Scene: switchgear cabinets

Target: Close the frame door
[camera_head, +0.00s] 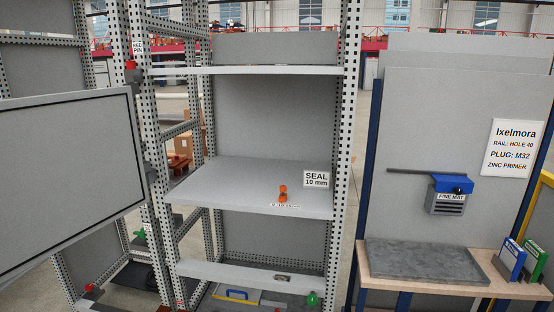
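The frame door (68,180) is a flat grey panel with a thin dark line inside its light border. It stands open at the left, cut off by the picture's left edge. Its right edge is beside the left front post (146,120) of the perforated frame, where dark hinge-like parts (150,172) show. The frame's front opening is uncovered, and its shelves are visible. The right front post (345,140) is bare perforated metal. My gripper is not in view.
A small orange item (283,193) and a "SEAL 10 mm" label (316,179) are on the middle shelf (240,185). A green knob (312,299) is low at the right post. At right, a wooden workbench (378,258) holds a grey mat and blue and green binders.

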